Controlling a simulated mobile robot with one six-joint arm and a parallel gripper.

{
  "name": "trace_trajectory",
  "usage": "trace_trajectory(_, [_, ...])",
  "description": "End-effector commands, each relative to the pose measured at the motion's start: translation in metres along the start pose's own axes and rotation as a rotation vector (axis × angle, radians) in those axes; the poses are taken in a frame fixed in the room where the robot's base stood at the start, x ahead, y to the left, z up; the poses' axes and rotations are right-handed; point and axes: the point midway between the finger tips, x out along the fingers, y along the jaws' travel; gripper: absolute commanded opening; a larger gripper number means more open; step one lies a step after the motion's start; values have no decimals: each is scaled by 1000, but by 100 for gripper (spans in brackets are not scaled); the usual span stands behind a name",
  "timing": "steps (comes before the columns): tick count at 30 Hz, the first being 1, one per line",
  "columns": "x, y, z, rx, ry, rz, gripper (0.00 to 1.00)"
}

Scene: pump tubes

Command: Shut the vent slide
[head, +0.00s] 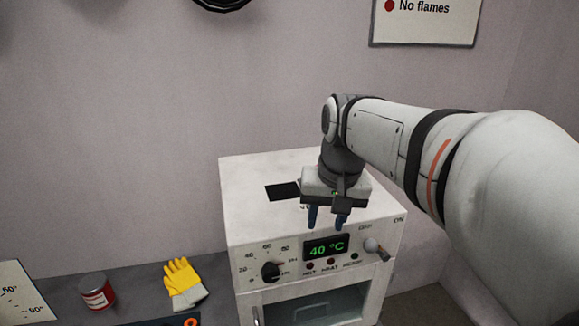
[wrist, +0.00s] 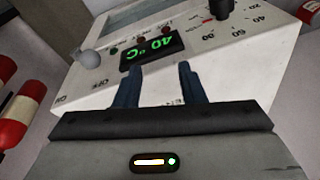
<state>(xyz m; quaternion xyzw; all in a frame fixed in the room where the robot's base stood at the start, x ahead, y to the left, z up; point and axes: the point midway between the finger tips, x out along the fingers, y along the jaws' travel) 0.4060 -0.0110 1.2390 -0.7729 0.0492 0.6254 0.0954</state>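A white oven-like box (head: 255,190) stands on the grey counter. A flat black rectangle (head: 283,191) on its top looks like the vent area; I cannot tell whether it is the open slot or the slide itself. My gripper (head: 327,222) points down over the front part of the top, right of and nearer than the black rectangle. Its two blue fingers are apart with nothing between them, which also shows in the wrist view (wrist: 155,75). A partly hidden label shows beside the fingers. My gripper hides part of the top, and no slide handle is visible.
The box's front has a green 40 °C display (head: 326,248), a black dial (head: 271,271) and a grey-knobbed lever (head: 373,246). Yellow gloves (head: 184,283) and a red tin (head: 97,291) are on the counter to the left. Red cylinders (wrist: 20,115) show at the wrist view's left.

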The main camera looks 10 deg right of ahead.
Motion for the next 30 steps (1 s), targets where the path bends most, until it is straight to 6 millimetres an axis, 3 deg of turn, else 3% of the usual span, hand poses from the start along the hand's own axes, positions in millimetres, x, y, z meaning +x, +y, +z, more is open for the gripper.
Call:
trace_trajectory(1, [-4, -1, -25, 38, -15, -7, 36])
trace_trajectory(6, [-22, -2, -96, 159, -71, -34, 36])
trace_trajectory(9, [-28, 1, -132, 222, -102, -48, 36])
trace_trajectory(13, [-32, 6, -166, 281, -132, -62, 36])
trace_trajectory(18, [-34, 10, -186, 320, -154, -72, 36])
trace_trajectory(22, [-29, 9, -188, 326, -159, -73, 36])
trace_trajectory(30, [11, 5, -182, 325, -160, -73, 36])
